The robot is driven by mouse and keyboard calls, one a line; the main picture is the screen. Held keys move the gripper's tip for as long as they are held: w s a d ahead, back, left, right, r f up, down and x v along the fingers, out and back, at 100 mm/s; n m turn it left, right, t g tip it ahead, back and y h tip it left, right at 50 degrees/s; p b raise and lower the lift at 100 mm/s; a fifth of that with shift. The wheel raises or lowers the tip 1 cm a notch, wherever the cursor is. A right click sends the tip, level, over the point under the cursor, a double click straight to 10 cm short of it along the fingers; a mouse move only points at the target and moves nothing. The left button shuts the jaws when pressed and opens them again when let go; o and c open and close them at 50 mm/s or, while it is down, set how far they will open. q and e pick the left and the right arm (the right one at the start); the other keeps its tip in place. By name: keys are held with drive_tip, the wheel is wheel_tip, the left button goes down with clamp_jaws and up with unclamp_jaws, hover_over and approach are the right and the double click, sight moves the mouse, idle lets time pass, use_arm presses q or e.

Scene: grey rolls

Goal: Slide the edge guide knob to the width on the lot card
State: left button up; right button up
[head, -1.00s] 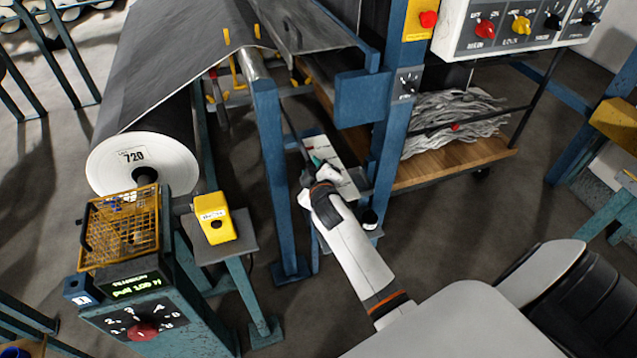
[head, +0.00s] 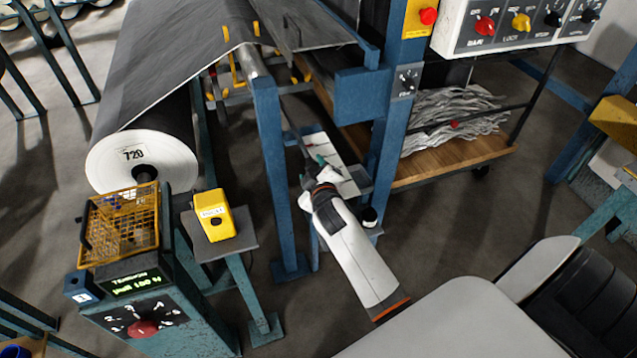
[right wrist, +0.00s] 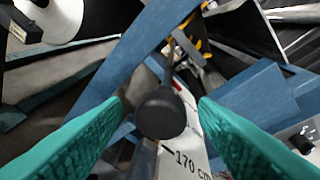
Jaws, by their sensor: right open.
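The edge guide knob (right wrist: 160,112) is a dark round knob on a dark stem, in the middle of the right wrist view. My right gripper (right wrist: 160,125) has its two teal fingers apart, one on each side of the knob, with gaps visible. A white scale (right wrist: 190,135) with a red mark runs beneath; its "170 cm" mark lies just below and right of the knob. In the head view my right gripper (head: 316,164) is over the white scale plate (head: 342,178), and the knob cannot be made out. A label reading "720" (head: 133,154) is on the roll end; no lot card is certain. My left gripper is not seen.
Blue frame posts (head: 272,170) stand close to my right gripper on both sides. A large grey roll (head: 165,105) is at left, with a yellow box (head: 212,214) and a tension console (head: 150,320) before it. A wooden cart (head: 440,165) holds grey strips.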

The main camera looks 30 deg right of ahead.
drive_tip(key=v, duration=0.9)
drive_tip(key=shift+s, duration=0.15)
drive_tip(key=shift+a, duration=0.1)
drive_tip(key=s+a+f+g+y, duration=0.15)
drive_tip(key=s+f, duration=0.25)
drive_tip(key=f, duration=0.7)
drive_tip(key=s+a+f+g+y, duration=0.1)
drive_tip(key=s+a+f+g, duration=0.25)
drive_tip(key=f, duration=0.75)
drive_tip(key=s+a+f+g+y, duration=0.2)
drive_tip(key=s+f, duration=0.3)
drive_tip(key=f, duration=0.6)
drive_tip(key=s+f+m+g, duration=0.1)
drive_tip(key=s+f+g, duration=0.1)
drive_tip(key=s+f, duration=0.3)
drive_tip(key=s+f+m+g, duration=0.1)
drive_tip(key=s+f, duration=0.4)
drive_tip(key=s, duration=0.8)
drive_tip(key=s+f+m+g, duration=0.1)
drive_tip(key=s+f+g, duration=0.2)
drive_tip(key=s, duration=0.7)
wheel_tip(320, 180, down, 3)
drive_tip(key=shift+d+r, duration=0.1)
drive_tip(key=shift+d, duration=0.25)
drive_tip(key=shift+y, duration=0.25)
